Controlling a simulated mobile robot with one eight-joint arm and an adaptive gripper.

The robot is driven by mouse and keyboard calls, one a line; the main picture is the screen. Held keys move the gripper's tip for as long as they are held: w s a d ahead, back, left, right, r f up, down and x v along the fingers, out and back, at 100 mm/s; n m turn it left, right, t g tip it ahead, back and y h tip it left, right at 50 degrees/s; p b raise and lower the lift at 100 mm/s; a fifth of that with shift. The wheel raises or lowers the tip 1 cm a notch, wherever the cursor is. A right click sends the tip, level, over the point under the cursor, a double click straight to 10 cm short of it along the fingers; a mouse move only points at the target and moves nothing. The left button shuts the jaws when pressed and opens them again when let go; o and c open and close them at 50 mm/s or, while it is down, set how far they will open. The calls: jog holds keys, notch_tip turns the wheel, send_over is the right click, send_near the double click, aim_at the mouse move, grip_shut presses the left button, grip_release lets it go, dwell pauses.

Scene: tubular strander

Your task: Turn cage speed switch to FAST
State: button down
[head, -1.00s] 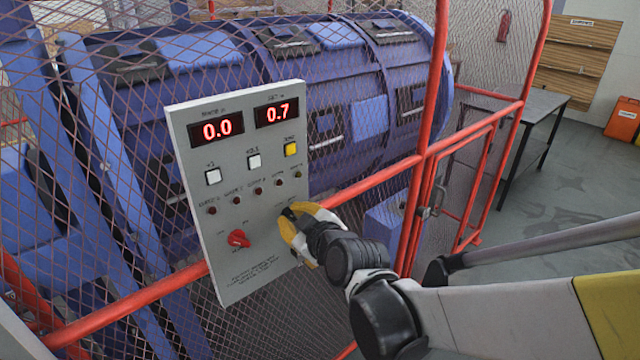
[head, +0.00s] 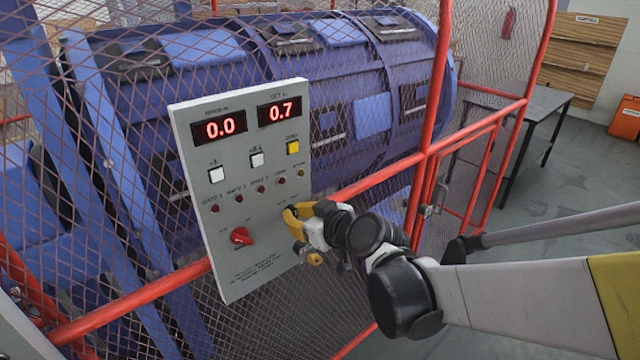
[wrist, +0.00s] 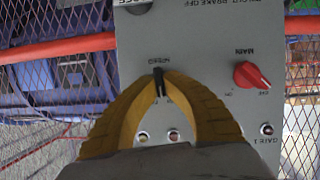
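The grey control panel (head: 240,275) hangs on the cage rail. My gripper (head: 290,215) is at its right side, below the row of small lamps. In the wrist view my yellow fingers (wrist: 162,84) close from both sides around a narrow black switch handle (wrist: 158,74), the cage speed switch. A short label, too blurred to read surely, is beside the handle. The fingers hide most of the switch in the head view, so its setting cannot be told.
A red MAIN knob (head: 241,237) is left of my gripper, and also shows in the wrist view (wrist: 252,75). White and yellow buttons (head: 293,147) and red displays reading 0.0 and 0.7 are above. Red rails (head: 375,180) and mesh surround the blue strander. A table (head: 540,105) stands at right.

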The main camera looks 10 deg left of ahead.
jog(key=shift+w+d+m+g+y, duration=0.1)
jog(key=shift+w+m+g+y, duration=0.1)
jog(key=shift+m+g+y, duration=0.75)
jog(key=shift+m+g+y+b, duration=0.25)
jog(key=shift+m+b, duration=0.4)
jog(key=shift+m, duration=0.8)
jog(key=c, duration=1.6)
grip_release()
jog(key=shift+c, duration=0.2)
jog(key=shift+o, duration=0.7)
